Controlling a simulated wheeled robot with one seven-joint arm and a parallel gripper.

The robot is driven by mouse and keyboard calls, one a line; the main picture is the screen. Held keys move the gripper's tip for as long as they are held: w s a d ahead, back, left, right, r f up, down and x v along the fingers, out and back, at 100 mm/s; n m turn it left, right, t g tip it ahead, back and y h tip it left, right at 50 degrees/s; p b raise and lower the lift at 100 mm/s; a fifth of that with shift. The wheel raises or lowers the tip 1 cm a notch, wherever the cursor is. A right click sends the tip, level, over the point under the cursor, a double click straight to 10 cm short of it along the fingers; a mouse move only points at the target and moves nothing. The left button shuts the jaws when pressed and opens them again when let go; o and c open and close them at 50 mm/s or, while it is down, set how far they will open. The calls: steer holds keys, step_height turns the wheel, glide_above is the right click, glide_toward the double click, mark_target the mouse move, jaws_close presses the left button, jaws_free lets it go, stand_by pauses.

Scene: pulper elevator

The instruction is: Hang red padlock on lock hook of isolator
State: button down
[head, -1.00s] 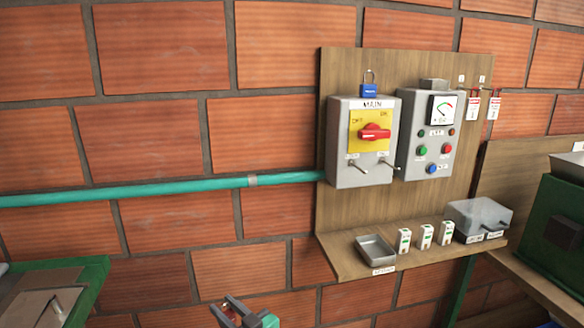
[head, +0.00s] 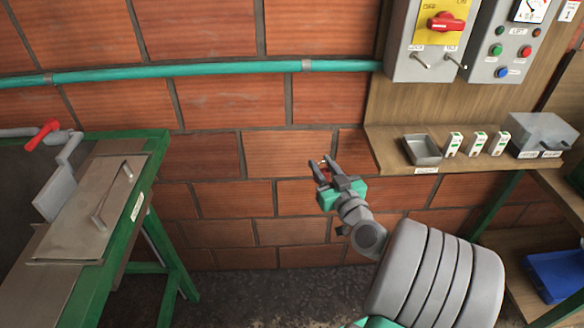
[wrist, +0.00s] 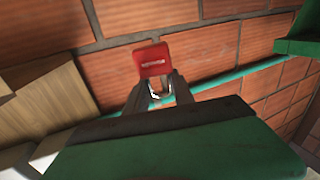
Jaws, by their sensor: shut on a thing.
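The red padlock (wrist: 152,60) shows in the wrist view at the fingertips, its red body beyond them and its shiny shackle between them. My gripper (wrist: 157,92) is shut on the shackle. In the head view my gripper (head: 325,170) is in front of the brick wall, left of the board's shelf and below the isolator; the padlock is barely visible there. The isolator (head: 402,69) is a grey box with a yellow plate and red handle, its top cut off. The lock hook (head: 421,61) is the left of two metal pegs low on its front. It looks empty.
A grey control box (head: 487,73) adjoins the isolator. The shelf (head: 388,151) below holds a tray (head: 422,151), several white tags and a grey box (head: 541,133). A teal pipe (head: 200,70) crosses the wall. A green-framed machine (head: 128,210) stands left.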

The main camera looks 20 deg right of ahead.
steer(key=s+d+r+m+h+p, duration=0.2)
steer(key=s+d+r+h, duration=0.15)
steer(key=d+r, duration=0.8)
steer(key=m+g+h+p, duration=0.1)
steer(key=h, duration=0.2)
glide_toward(429, 66)
step_height(429, 66, up, 3)
steer(key=w+d, duration=0.2)
steer(key=shift+n+y, duration=0.45)
steer(key=shift+n, duration=0.15)
steer(key=shift+w+d+f+p, duration=0.3)
steer(key=shift+w+f+p, duration=0.2)
steer(key=shift+w+p, duration=0.7)
steer(key=shift+w+d+f+p, duration=0.3)
steer(key=shift+w+f+p, duration=0.25)
steer(key=shift+w+p, duration=0.65)
steer(key=shift+w+d+f+p, duration=0.4)
steer(key=shift+w+p, duration=0.45)
steer(key=shift+w, duration=0.7)
steer(key=shift+w+f+b, duration=0.2)
steer(key=shift+f+b, duration=0.15)
steer(key=shift+f, duration=0.15)
steer(key=shift+w+d+f+b, duration=0.15)
steer(key=shift+w+f+b, duration=0.25)
steer(key=shift+b, duration=0.75)
steer(key=shift+w+r, duration=0.1)
steer(key=shift+r, duration=0.05)
